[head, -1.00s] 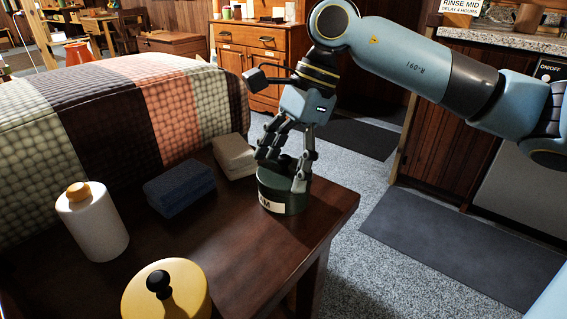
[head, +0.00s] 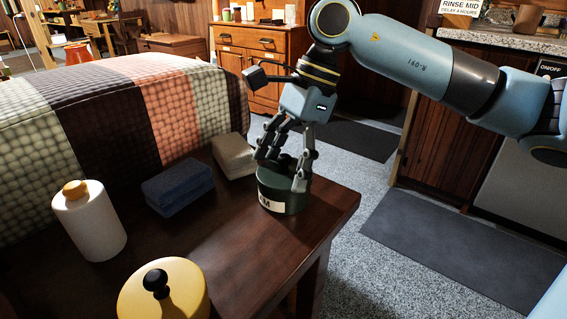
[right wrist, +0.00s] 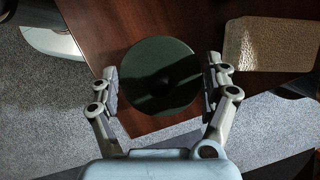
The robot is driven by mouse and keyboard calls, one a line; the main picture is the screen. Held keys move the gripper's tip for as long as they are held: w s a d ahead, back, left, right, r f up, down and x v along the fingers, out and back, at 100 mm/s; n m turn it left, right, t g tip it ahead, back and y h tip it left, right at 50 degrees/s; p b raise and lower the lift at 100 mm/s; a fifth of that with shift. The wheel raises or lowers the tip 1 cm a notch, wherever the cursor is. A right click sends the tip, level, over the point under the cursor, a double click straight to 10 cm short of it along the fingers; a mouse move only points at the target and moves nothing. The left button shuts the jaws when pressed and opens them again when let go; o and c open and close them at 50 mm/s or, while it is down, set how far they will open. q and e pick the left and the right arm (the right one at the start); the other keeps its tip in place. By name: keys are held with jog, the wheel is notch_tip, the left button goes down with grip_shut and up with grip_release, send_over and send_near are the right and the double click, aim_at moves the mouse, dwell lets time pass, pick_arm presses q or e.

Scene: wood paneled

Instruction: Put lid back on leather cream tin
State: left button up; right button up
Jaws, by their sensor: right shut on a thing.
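The leather cream tin (head: 284,201) is dark green with a pale label and stands upright near the table's right corner. Its round dark green lid (right wrist: 160,76) shows from above in the right wrist view and appears to sit on top of the tin. My right gripper (head: 282,172) points down over the tin, its fingers on opposite sides of the lid. It also shows in the right wrist view (right wrist: 161,83), shut on the lid. The fingers hide part of the lid's edge in the head view. My left gripper is not in view.
On the wooden table (head: 235,250) are a blue block (head: 178,188), a beige block (head: 234,155), a white bottle (head: 90,222) with a wooden stopper and a yellow lidded pot (head: 185,290). A quilted couch (head: 120,110) lies behind. The table's right edge is close to the tin.

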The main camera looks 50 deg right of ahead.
dwell(0.4)
jog(key=o, duration=0.8)
jog(key=shift+o, duration=0.2)
jog(key=shift+r, duration=0.1)
jog(key=shift+r+p, duration=1.35)
jog(key=shift+r, duration=2.1)
grip_shut()
